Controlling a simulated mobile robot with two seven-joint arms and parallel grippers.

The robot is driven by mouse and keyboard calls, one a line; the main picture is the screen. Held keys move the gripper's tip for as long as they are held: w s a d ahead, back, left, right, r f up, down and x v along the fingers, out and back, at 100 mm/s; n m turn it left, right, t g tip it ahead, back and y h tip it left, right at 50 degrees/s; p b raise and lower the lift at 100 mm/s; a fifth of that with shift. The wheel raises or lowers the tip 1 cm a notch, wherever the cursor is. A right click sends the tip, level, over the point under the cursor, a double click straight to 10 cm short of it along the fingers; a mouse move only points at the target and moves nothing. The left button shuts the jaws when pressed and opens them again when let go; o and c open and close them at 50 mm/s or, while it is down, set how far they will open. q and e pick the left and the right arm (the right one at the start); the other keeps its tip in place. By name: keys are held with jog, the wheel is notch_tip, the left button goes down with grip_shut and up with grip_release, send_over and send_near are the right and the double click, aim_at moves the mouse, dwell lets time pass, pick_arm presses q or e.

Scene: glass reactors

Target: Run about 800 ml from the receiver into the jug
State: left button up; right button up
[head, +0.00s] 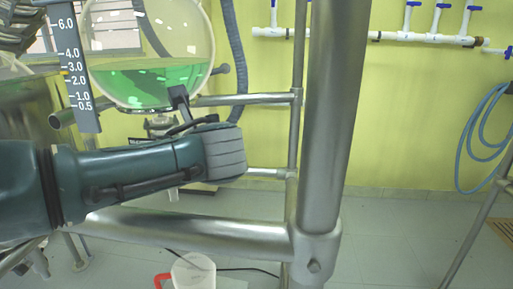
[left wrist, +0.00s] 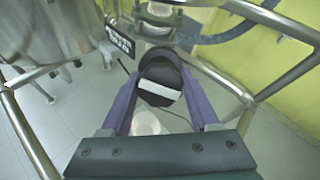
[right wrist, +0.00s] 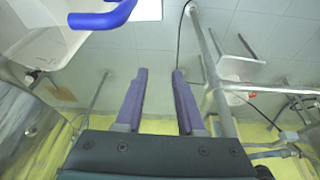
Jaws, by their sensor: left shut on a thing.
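The receiver (head: 150,85) is a round glass vessel at upper left in the head view, partly filled with green liquid. A dark scale plate (head: 75,65) marked 0.5 to 6.0 stands beside it; the liquid surface appears roughly near the 3.0 mark. The jug (head: 194,274), whitish with a red handle, is low on the floor, cut by the frame's edge. It also shows below the fingers in the left wrist view (left wrist: 146,123). My left gripper (left wrist: 160,84) is shut on a black knob with a white stripe (left wrist: 160,87). My right gripper (right wrist: 159,72) is open and empty. No stream is visible.
A steel frame with a thick upright post (head: 334,110) and a horizontal tube (head: 190,228) stands close in front. A blue hose (head: 480,135) hangs at right. A blue handle (right wrist: 108,17) and a white basin (right wrist: 45,40) show in the right wrist view.

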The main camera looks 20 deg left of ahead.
pick_arm(q)
jog(key=n, duration=0.5)
jog(key=shift+n+g+b, duration=0.35)
jog(key=shift+n+g, duration=0.05)
jog(key=n, duration=0.5)
jog(key=shift+f+n+g+b, duration=0.1)
jog(key=shift+n+g+b, duration=0.2)
jog(key=shift+g+b, duration=0.1)
jog(key=n, duration=0.5)
jog(key=shift+g+b, duration=0.3)
jog(key=shift+b, duration=0.05)
jog(key=n+h, duration=0.1)
jog(key=n, duration=0.5)
jog(key=shift+b, duration=0.3)
jog(key=o, duration=1.4)
jog(key=shift+s+d, duration=0.1)
jog(key=p+v, duration=0.1)
jog(key=v, duration=0.9)
jog(key=shift+p, duration=0.35)
